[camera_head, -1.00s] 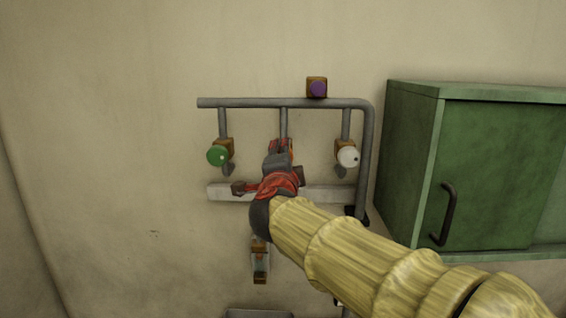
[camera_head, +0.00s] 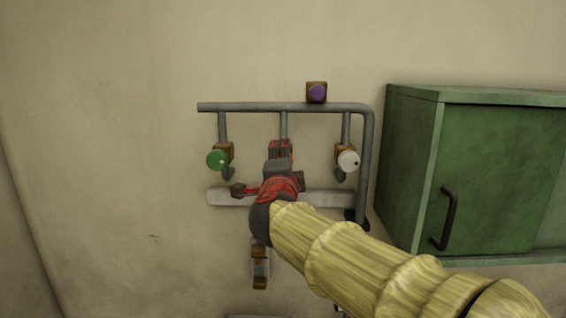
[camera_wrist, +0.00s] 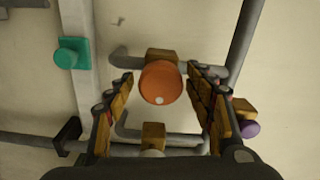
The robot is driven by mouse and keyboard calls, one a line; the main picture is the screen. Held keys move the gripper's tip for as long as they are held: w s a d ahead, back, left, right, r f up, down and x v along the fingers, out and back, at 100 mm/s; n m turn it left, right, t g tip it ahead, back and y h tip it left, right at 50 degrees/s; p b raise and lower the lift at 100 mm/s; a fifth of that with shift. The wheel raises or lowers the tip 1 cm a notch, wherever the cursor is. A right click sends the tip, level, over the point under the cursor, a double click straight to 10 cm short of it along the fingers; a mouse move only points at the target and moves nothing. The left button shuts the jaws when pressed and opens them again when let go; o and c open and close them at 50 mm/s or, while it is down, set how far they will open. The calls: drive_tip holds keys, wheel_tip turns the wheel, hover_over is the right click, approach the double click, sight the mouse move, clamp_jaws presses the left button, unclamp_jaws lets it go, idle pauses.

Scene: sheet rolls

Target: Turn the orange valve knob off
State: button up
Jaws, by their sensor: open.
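The orange valve knob (camera_wrist: 161,83) is round, with a pale dot near its lower edge in the wrist view, on a brown block on a grey pipe. My gripper (camera_wrist: 160,72) is open, with one finger to the left of the knob and one to the right. Gaps show between the knob and both fingers, so it is not clasped. In the head view my gripper (camera_head: 280,148) is in front of the middle pipe branch and hides the orange knob.
A green knob (camera_head: 218,159) is to the left and a white knob (camera_head: 348,160) to the right of my gripper. A purple knob (camera_head: 317,93) sits above the top pipe (camera_head: 245,106). A green cabinet (camera_head: 412,170) stands to the right. The wall at left is bare.

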drive_tip(key=shift+s, duration=0.1)
drive_tip(key=s, duration=1.1)
drive_tip(key=shift+s+a, duration=0.2)
drive_tip(key=shift+s, duration=0.2)
